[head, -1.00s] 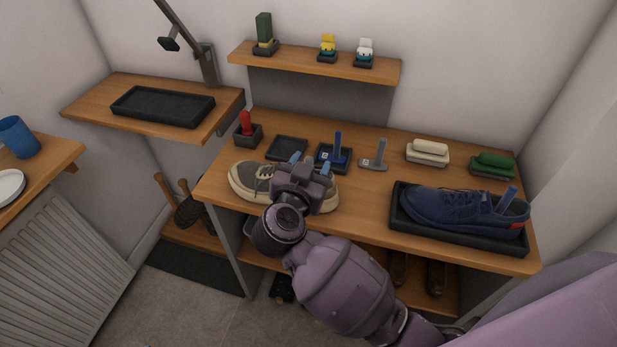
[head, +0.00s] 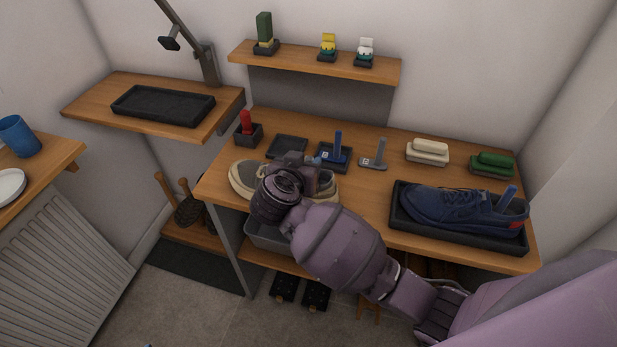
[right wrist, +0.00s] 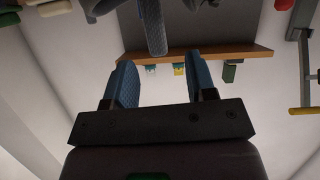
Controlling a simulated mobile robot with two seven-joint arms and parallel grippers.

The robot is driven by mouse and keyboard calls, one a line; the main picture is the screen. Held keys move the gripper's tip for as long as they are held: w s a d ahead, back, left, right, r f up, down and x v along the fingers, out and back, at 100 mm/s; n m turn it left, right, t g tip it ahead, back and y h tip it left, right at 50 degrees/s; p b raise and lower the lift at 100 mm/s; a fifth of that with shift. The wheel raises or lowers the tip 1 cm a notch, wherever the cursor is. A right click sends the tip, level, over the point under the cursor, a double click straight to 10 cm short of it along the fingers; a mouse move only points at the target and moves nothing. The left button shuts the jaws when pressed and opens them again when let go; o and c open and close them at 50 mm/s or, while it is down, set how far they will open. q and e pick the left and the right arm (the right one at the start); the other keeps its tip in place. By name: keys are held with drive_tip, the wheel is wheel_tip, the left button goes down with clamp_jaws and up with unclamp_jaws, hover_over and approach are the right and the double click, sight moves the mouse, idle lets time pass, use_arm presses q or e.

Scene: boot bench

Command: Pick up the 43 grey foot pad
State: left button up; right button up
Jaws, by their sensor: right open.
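The grey foot pad (head: 374,156) stands on the bench top with its handle upright, right of a blue foot pad (head: 338,147) in a small black tray. Any size mark is too small to read. In the right wrist view, the grey pad (right wrist: 96,10) shows in part at the top edge, beside the blue one (right wrist: 151,25). My right gripper (right wrist: 162,82) is open with nothing between its blue fingers. In the head view it is above the beige-soled shoe, left of both pads, its fingers mostly hidden by its own wrist.
A grey shoe (head: 243,178) lies under my right wrist. A blue shoe (head: 450,207) sits in a black tray at the right. An empty tray (head: 287,147), a red-handled item (head: 246,123) and two brushes (head: 428,151) line the bench back. A shelf (head: 310,61) hangs above.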

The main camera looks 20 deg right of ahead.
sight(308, 160)
drive_tip(key=x, duration=0.4)
drive_tip(key=shift+f, duration=0.15)
clamp_jaws()
